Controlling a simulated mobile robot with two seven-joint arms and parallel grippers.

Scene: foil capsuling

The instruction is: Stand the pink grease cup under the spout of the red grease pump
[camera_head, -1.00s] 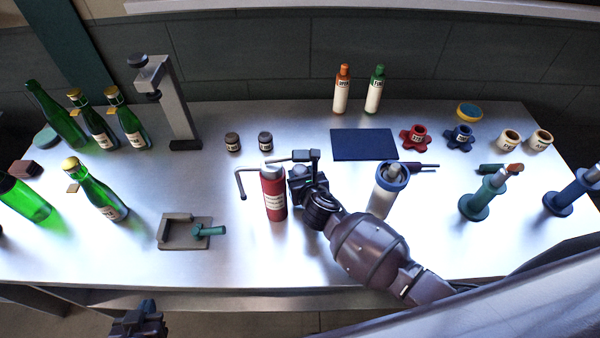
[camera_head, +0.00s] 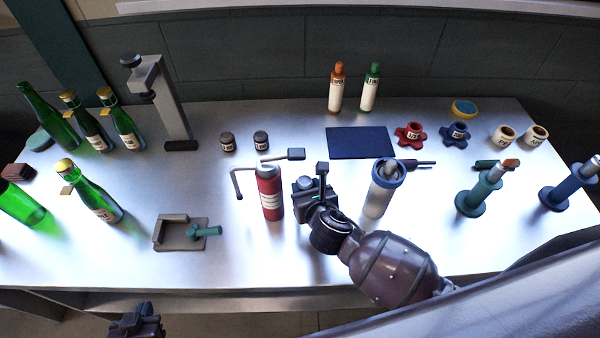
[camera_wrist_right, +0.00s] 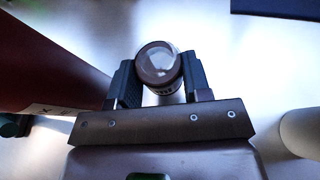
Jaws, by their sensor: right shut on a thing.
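The red grease pump (camera_head: 269,196) stands upright at mid-table, its thin spout (camera_head: 237,184) bending down on its left and its lever pointing right. In the right wrist view the pump's red body (camera_wrist_right: 45,60) fills the left side. My right gripper (camera_head: 316,182) is just right of the pump, apart from it. It is shut on a small round, dull pinkish cup (camera_wrist_right: 158,68) with a dark label, which I take to be the pink grease cup. The cup is hidden in the head view. My left gripper (camera_head: 138,325) is at the bottom edge, off the table; its fingers are unclear.
A grey fixture with a teal handle (camera_head: 182,234) lies left of the pump. Two dark jars (camera_head: 244,142) stand behind it. A white cylinder with a blue rim (camera_head: 383,190) stands right of my right gripper. The table around the spout's end is clear.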

